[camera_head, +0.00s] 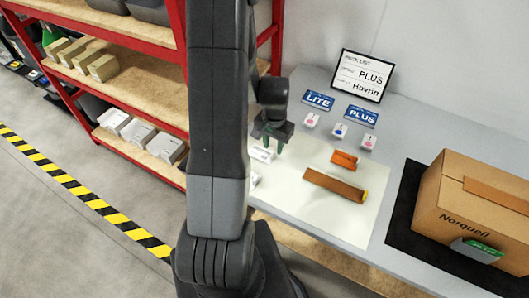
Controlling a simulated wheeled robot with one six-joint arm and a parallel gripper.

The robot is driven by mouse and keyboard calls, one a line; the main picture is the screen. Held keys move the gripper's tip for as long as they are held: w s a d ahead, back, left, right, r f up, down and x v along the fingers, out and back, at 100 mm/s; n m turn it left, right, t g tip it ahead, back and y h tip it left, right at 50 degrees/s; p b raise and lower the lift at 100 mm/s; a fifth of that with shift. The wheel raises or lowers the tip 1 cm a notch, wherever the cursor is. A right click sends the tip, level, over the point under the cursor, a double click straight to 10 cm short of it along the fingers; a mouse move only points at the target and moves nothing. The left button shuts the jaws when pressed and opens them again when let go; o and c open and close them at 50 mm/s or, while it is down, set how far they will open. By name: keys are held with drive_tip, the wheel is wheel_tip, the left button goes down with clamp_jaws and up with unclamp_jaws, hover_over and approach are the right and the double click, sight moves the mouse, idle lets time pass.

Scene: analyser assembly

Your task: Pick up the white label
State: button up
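My gripper (272,146) points down over the left part of the pale mat (318,217), its green-tipped fingers apart with nothing visible between them. A small white piece (262,155) lies just below and left of the fingertips; I cannot tell if they touch it. Another white piece (254,180) is partly hidden behind my arm. Three small white tags with coloured marks lie at the back of the table: a pink one (311,120), a blue one (340,130) and a red one (369,142). I cannot tell which of these white things is the label.
An orange block (344,160) and a long brown piece (335,186) lie on the mat. Blue LITE (318,100) and PLUS (361,116) cards and a pick-list sign (363,76) are behind. A cardboard box (470,215) stands right. Red shelving (130,92) is left.

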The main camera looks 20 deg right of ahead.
sight(273, 153)
drive_tip(key=shift+f, duration=1.6)
clamp_jaws()
